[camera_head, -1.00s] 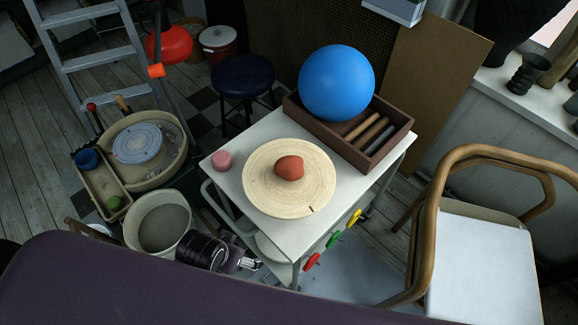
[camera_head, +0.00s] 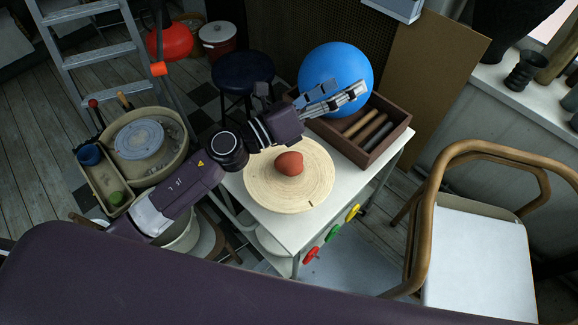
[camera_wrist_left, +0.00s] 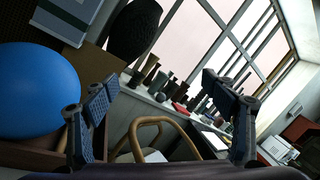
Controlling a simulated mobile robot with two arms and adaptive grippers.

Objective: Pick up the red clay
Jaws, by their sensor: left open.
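The red clay (camera_head: 289,163) is a small rounded lump on the round pale wooden board (camera_head: 300,195), on top of the white cart (camera_head: 355,182). My left gripper (camera_head: 343,94) is open and empty. In the head view it appears above and behind the clay, in front of the blue ball (camera_head: 335,66). In the left wrist view the two fingers of my left gripper (camera_wrist_left: 165,118) stand wide apart, with the ball (camera_wrist_left: 36,90) at left. The clay does not show in that view. My right gripper is not in view.
A brown wooden box (camera_head: 396,138) with several rods holds the ball at the cart's back. A wooden-armed chair (camera_head: 480,255) stands at right. A dark stool (camera_head: 243,72) and a pottery wheel basin (camera_head: 150,170) are at left. The board around the clay is clear.

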